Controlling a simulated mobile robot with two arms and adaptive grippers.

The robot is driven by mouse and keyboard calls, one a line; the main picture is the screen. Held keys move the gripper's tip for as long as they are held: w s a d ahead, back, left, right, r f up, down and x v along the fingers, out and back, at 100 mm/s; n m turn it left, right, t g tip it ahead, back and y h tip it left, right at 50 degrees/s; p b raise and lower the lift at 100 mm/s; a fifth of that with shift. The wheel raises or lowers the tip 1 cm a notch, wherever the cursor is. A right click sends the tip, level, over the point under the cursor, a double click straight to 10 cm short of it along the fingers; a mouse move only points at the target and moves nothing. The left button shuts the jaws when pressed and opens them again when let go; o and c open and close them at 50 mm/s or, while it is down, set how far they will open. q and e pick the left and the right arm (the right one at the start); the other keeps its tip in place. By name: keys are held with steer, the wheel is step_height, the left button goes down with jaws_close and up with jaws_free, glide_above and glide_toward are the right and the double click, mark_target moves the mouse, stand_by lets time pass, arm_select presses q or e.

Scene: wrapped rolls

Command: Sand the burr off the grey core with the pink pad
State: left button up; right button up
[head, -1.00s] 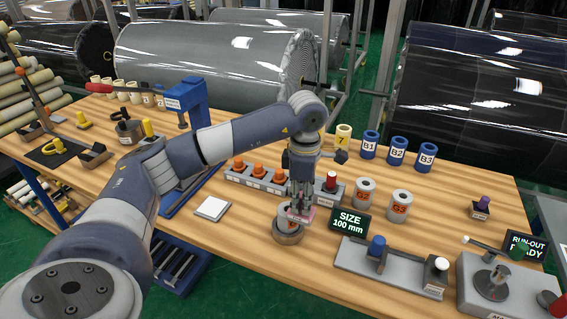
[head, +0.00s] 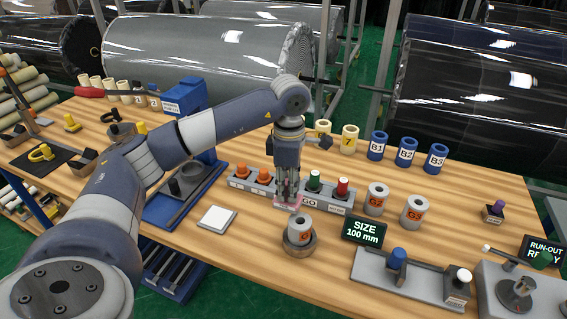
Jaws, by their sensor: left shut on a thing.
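A grey core (head: 299,226) with an orange label stands upright in a round metal holder (head: 298,248) near the middle of the bench. My left gripper (head: 287,198) is shut on the pink pad (head: 289,203), just behind and left of the core's top in the head view. Only a thin edge of the pad shows below the fingers, and I cannot tell whether it touches the core. I cannot make out a burr on the core. Two more grey cores, G2 (head: 376,199) and G3 (head: 413,212), stand to the right. My right gripper is out of view.
A block with orange, green and red plugs (head: 329,199) stands behind the core. The size display (head: 362,231) is close on its right. A white square pad (head: 217,217) lies to the left. Blue cores (head: 406,152) stand at the back. Bare wood lies in front.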

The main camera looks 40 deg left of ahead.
arm_select(q)
steer(key=r, duration=0.1)
steer(key=d+r+p, duration=0.1)
steer(key=r, duration=0.1)
steer(key=shift+s+r, duration=0.1)
steer(key=shift+r, duration=0.1)
steer(key=shift+a+r+p, duration=0.2)
steer(key=shift+r+p, duration=0.75)
steer(key=shift+r, duration=0.35)
steer(key=shift+d+r+p, duration=0.15)
steer(key=shift+r+p, duration=0.1)
steer(key=shift+p, duration=0.05)
